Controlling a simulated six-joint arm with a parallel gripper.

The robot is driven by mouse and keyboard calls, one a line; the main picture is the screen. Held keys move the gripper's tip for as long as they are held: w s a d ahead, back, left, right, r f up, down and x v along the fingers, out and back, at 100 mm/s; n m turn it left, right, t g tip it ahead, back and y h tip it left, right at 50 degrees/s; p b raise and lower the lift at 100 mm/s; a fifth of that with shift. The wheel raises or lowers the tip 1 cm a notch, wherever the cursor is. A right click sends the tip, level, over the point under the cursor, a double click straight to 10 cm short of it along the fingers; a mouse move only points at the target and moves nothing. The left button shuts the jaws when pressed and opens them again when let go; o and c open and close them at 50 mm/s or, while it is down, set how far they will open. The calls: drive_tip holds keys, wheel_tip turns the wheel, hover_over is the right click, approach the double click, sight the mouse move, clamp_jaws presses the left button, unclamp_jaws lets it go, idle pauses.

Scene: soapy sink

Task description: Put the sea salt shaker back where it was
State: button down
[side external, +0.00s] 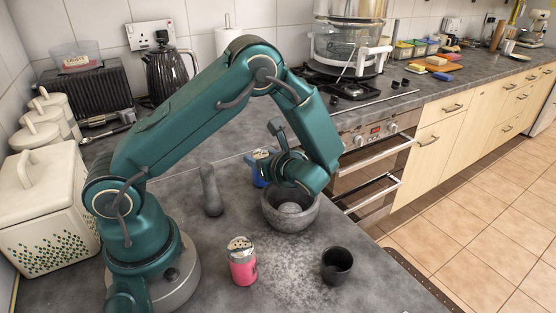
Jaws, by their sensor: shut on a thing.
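A blue shaker (259,177) shows behind my gripper (262,158), beside the far left rim of the grey stone mortar (291,216). My gripper is shut on this blue shaker, and the wrist hides part of it. Whether its base touches the worktop is hard to tell. A pink shaker with a silver top (242,262) stands upright on the worktop at the front. The lettering on both shakers is too small to read, so I cannot tell for sure which is the sea salt.
A grey pestle (211,190) stands left of the mortar. A small black cup (337,265) stands near the worktop's right edge. White grains are scattered on the worktop (287,262) between cup and mortar. A hob (352,88) is behind; white canisters (45,215) are at left.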

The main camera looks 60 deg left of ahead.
drive_tip(key=shift+f, duration=0.1)
drive_tip(key=shift+c, duration=1.4)
unclamp_jaws()
drive_tip(key=shift+d+r, duration=0.25)
drive_tip(key=shift+d, duration=0.05)
drive_tip(key=w+v, duration=0.1)
drive_tip(key=v, duration=1)
drive_tip(key=s+d+r+n+t+h, duration=0.2)
drive_tip(key=s+n+h, duration=0.4)
drive_tip(key=n, duration=0.3)
drive_tip(key=s+d+r+n+t+h, duration=0.2)
drive_tip(key=s+d+r+n+h, duration=0.2)
drive_tip(key=n+h, duration=0.3)
drive_tip(key=s+n, duration=0.1)
drive_tip(key=n, duration=0.1)
drive_tip(key=shift+s+r+n+t, duration=0.25)
drive_tip(key=shift+s+n+t, duration=0.05)
drive_tip(key=shift+s+n, duration=0.1)
